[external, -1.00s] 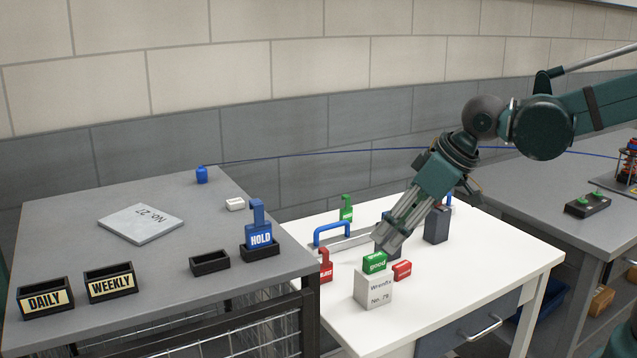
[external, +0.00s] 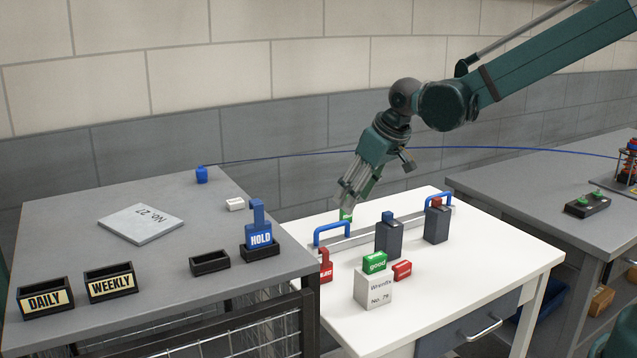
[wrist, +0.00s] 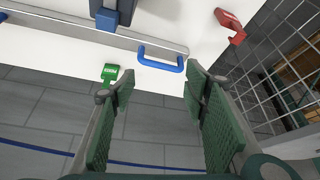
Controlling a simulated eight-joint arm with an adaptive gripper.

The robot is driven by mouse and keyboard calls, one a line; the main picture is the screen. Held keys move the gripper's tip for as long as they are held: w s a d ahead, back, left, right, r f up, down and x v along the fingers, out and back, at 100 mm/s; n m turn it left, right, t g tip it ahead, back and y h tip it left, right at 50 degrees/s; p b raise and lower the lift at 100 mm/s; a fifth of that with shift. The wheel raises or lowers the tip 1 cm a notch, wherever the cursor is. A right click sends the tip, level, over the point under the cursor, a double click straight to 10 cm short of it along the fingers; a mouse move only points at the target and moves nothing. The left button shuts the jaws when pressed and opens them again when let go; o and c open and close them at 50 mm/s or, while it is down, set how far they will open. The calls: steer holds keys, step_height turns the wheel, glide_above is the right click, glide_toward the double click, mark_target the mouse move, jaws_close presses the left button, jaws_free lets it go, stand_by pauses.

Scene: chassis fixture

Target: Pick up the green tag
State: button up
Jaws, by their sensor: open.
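The green tag (external: 346,215) stands at the back of the white table, behind the silver bar. In the external view my gripper (external: 348,201) is directly above it and hides most of it. In the wrist view the green tag (wrist: 110,74) is near the table edge, just beyond the left fingertip. My gripper (wrist: 149,86) is open and empty there, its fingers pointing down towards the table, with the tag towards its left finger rather than centred between them. I cannot tell whether a finger touches the tag.
A silver bar with blue handles (external: 332,229) and dark blocks (external: 389,239) lies close by. A red tag (external: 326,267) stands at the table's left. A green block marked "good" (external: 374,262) sits on a white box (external: 373,290), beside a red block (external: 402,269). The blue HOLD tag (external: 260,239) stands on the grey bench.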

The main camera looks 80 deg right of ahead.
steer(key=w+d+f+m+p, duration=0.1)
steer(key=w+d+f, duration=0.1)
steer(key=d, duration=0.6)
steer(key=w+d+f+m+g+p, duration=0.1)
steer(key=d+f+p, duration=0.1)
steer(key=d+f, duration=0.3)
steer(key=d, duration=0.4)
steer(key=shift+w+d+f, duration=0.15)
steer(key=shift+w+d, duration=0.1)
steer(key=shift+w, duration=0.15)
steer(key=shift+f, duration=0.15)
steer(key=shift+x, duration=1.15)
steer(key=shift+w+d, duration=0.1)
steer(key=shift+b+x, duration=0.7)
steer(key=shift+x, duration=1.9)
steer(key=shift+d, duration=0.15)
steer(key=shift+c, duration=0.2)
steer(key=c, duration=0.8)
